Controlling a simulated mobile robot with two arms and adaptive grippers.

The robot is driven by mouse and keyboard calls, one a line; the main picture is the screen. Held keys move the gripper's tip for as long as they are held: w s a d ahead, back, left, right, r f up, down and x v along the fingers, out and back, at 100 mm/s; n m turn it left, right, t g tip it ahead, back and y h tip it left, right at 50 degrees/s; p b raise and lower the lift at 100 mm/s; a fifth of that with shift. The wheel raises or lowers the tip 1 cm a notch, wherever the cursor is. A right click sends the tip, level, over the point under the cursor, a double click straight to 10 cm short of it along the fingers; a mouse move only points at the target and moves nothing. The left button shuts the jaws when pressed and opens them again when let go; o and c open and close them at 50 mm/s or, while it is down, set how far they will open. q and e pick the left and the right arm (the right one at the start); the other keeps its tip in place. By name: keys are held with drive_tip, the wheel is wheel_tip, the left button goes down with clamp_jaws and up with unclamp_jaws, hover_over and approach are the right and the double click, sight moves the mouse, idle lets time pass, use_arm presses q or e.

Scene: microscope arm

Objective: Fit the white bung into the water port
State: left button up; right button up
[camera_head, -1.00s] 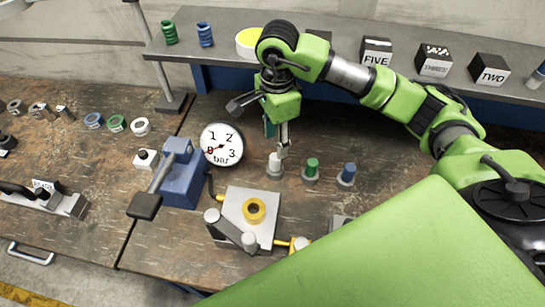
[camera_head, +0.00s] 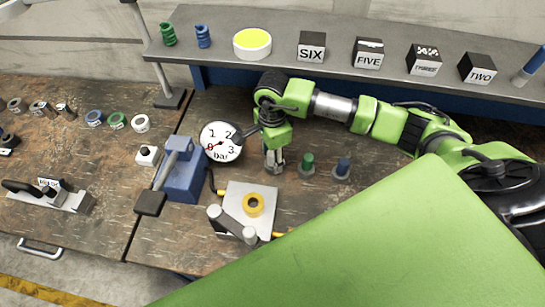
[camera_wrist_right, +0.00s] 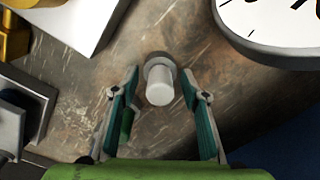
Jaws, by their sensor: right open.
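The white bung (camera_wrist_right: 160,88) stands in a grey round holder on the bench. In the right wrist view it sits between the spread fingers of my right gripper (camera_wrist_right: 160,98), with a gap on each side. In the head view my right gripper (camera_head: 274,160) points down over the bung and mostly hides it. A yellow ring with a dark hole (camera_head: 253,204), which may be the water port, sits on a pale metal block (camera_head: 236,199) in front of the gripper. My left gripper is not in view.
A green bung (camera_head: 307,162) and a blue bung (camera_head: 342,168) stand to the right. The pressure gauge (camera_head: 221,143) and a blue clamp block (camera_head: 184,175) are close on the left. Labelled black boxes (camera_head: 368,55) stand on the back shelf.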

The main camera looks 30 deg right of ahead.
clamp_jaws()
drive_tip(key=shift+r, duration=0.1)
